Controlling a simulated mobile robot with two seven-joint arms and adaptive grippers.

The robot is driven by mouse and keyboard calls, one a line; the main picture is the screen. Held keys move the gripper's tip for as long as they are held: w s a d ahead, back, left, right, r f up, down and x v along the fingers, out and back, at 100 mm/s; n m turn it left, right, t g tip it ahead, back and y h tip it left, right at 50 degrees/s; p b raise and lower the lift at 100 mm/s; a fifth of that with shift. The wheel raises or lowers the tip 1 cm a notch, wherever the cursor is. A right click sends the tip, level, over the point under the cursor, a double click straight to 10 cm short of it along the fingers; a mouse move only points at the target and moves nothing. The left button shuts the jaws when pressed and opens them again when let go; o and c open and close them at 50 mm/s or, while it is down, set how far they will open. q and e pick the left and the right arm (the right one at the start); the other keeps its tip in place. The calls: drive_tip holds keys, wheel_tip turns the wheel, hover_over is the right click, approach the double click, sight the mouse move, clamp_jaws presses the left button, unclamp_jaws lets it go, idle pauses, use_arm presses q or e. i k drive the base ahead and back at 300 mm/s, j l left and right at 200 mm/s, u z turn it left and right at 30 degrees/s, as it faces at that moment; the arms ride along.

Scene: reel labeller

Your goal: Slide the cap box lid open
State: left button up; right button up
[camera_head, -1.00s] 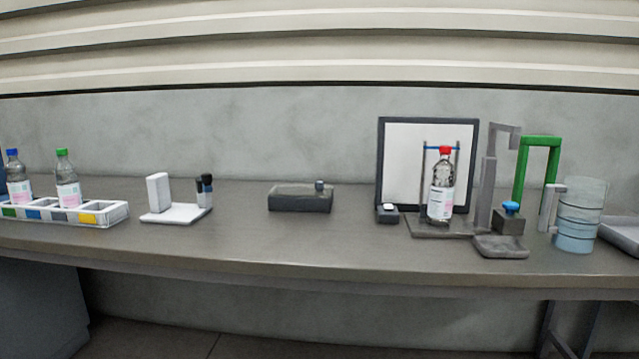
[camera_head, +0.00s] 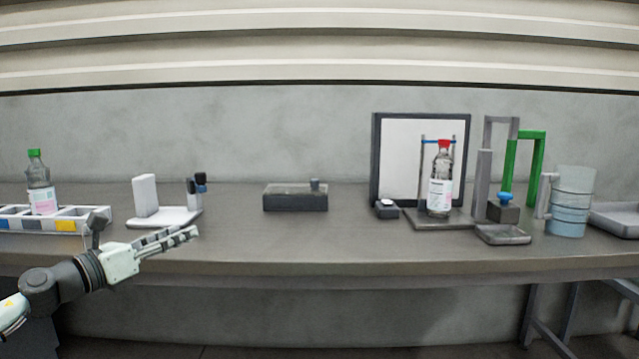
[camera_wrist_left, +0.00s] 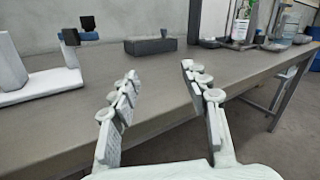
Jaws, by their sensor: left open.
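The cap box is the dark, low box (camera_head: 295,200) on the middle of the bench. Its flat lid (camera_head: 290,188) looks shut, with a small grey knob (camera_head: 315,184) standing at the right end. The box also shows in the left wrist view (camera_wrist_left: 150,47), beyond the fingers. My left gripper (camera_head: 192,236) is at the bench's front edge, left of the box and well apart from it. In the wrist view its two fingers (camera_wrist_left: 160,82) are spread with nothing between them. My right gripper is not seen.
A white stand (camera_head: 150,215) with dark pegs is left of the box. A white rack (camera_head: 90,216) holds a green-capped bottle (camera_head: 41,190). Right are a red-capped bottle (camera_head: 440,185), a framed panel (camera_head: 400,165) and a green arch (camera_head: 538,160). The bench around the box is clear.

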sight(314, 182)
drive_tip(key=i+l, duration=1.15)
